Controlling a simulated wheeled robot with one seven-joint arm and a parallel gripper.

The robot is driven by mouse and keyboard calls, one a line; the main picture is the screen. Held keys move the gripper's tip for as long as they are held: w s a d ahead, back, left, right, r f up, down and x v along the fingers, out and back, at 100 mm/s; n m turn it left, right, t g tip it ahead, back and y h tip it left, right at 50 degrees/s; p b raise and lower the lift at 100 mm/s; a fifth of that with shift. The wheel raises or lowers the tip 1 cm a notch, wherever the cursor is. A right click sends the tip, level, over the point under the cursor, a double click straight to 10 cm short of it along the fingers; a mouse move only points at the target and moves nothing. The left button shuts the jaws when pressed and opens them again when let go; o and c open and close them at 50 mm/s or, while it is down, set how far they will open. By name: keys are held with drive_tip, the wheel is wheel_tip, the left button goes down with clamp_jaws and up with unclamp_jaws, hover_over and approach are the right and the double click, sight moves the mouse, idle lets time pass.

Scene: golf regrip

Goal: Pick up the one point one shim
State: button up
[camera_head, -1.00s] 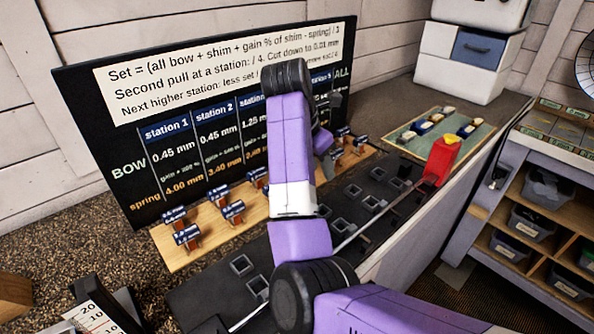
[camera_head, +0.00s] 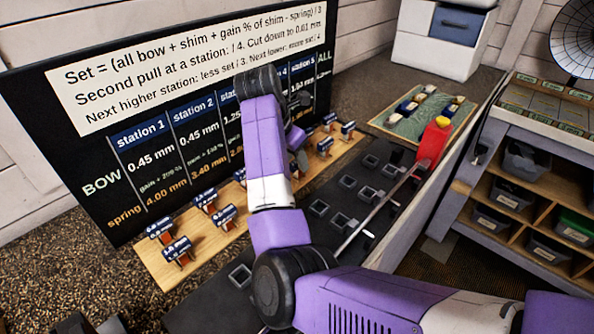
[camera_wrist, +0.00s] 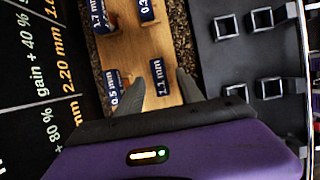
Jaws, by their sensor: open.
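The 1.1 mm shim (camera_wrist: 160,77) shows in the wrist view as a dark blue tag with white print, on a wooden rack (camera_wrist: 135,55). My gripper (camera_wrist: 155,80) is open, with one grey finger on each side of this tag. I cannot tell whether the fingers touch it. In the head view my purple arm reaches over the rack (camera_head: 232,238) and hides most of the gripper and the 1.1 tag.
A 0.5 mm tag (camera_wrist: 114,88) sits just left of my left finger, and a 0.7 mm tag (camera_wrist: 101,17) is farther up. A black tray with square sockets (camera_wrist: 262,55) lies to the right. A black chart board (camera_head: 100,130) stands behind the rack.

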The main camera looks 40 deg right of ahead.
drive_tip(key=shift+x, duration=0.9)
clamp_jaws()
